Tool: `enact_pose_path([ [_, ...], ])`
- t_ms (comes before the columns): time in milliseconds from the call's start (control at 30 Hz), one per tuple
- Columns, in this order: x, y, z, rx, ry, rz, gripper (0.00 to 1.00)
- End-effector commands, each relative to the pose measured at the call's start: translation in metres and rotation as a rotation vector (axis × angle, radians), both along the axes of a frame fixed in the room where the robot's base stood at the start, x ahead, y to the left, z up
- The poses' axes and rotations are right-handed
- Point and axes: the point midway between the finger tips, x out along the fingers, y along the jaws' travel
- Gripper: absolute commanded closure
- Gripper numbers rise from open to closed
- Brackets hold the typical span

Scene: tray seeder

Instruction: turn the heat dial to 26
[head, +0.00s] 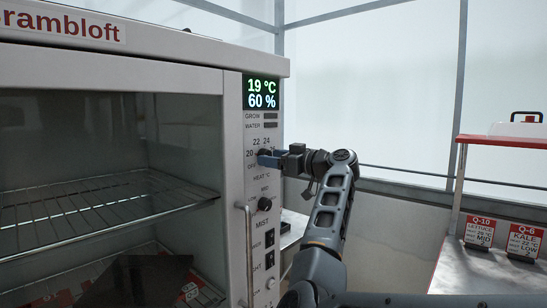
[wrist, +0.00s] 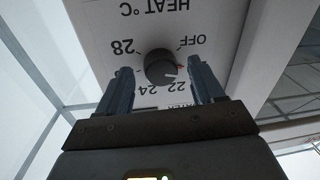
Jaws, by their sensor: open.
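The heat dial (wrist: 160,67) is a round black knob on the white panel, seen upside down in the wrist view. Its pale mark points right and slightly down, toward the right finger. OFF, 22, 24 and 28 are readable around it; 20 and 26 are hidden behind the fingers there. In the head view my gripper (head: 268,158) largely covers the dial, with 20, 22 and 24 visible around it. My gripper (wrist: 158,68) is open, one finger on each side of the dial, with gaps visible between fingers and knob.
The cabinet's display (head: 262,93) reads 19 °C and 60 %. Below the dial are a mist knob (head: 264,204), switches (head: 269,238) and a vertical door handle (head: 249,255). A bench with red-and-white labels (head: 480,233) stands at the right.

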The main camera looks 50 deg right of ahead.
Motion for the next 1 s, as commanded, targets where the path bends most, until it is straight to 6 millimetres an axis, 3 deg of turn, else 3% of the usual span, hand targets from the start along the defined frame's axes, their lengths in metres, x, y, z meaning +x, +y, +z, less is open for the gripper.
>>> enact_pose_path([
  [300, 0.0033, 0.0004, -0.0009, 0.000, 0.001, 0.000, 0.33],
  [867, 0.0032, 0.0006, -0.0008, 0.000, 0.002, 0.001, 0.86],
  [1000, 0.0032, 0.0007, -0.0010, 0.003, 0.002, 0.001, 0.89],
])
